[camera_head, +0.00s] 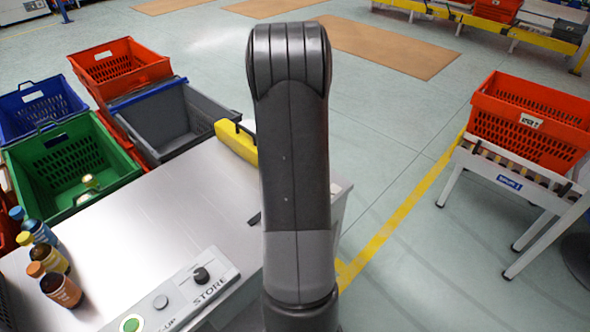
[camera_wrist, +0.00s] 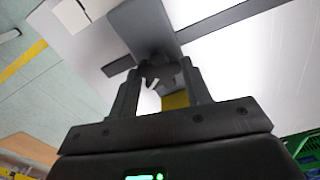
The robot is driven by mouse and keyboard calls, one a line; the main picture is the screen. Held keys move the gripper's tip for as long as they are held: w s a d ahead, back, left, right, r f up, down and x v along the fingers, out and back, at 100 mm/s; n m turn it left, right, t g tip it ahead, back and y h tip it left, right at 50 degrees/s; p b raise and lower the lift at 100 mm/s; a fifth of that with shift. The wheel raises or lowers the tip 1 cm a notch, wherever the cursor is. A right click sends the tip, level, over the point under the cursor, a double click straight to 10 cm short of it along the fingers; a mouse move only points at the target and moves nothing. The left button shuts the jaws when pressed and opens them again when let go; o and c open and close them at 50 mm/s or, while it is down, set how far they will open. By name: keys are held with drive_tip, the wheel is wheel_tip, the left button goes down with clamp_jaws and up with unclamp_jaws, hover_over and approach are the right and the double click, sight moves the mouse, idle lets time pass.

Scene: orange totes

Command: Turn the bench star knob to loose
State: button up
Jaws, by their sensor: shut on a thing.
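In the wrist view the dark star knob (camera_wrist: 158,70) sits between the fingertips of my gripper (camera_wrist: 160,77), in front of a dark grey block on the bench. The fingers are shut on the knob, one on each side. The knob is small and partly covered by the fingers, and I cannot tell how far it is turned. In the head view my own arm stands upright in the middle and hides the knob and my gripper. The metal bench top (camera_head: 150,225) shows to the left of the arm.
A control panel (camera_head: 182,296) with a black knob and buttons lies at the bench's front. Several bottles (camera_head: 52,262) stand at the left edge. A yellow box (camera_head: 236,141) is at the back edge.

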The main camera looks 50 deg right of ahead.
drive_tip(key=n, duration=0.4)
drive_tip(key=shift+s+n, duration=0.1)
drive_tip(key=shift+n, duration=0.3)
idle(0.4)
drive_tip(key=o, duration=0.7)
wheel_tip(320, 180, up, 11)
drive_tip(key=shift+f, duration=0.1)
idle(0.4)
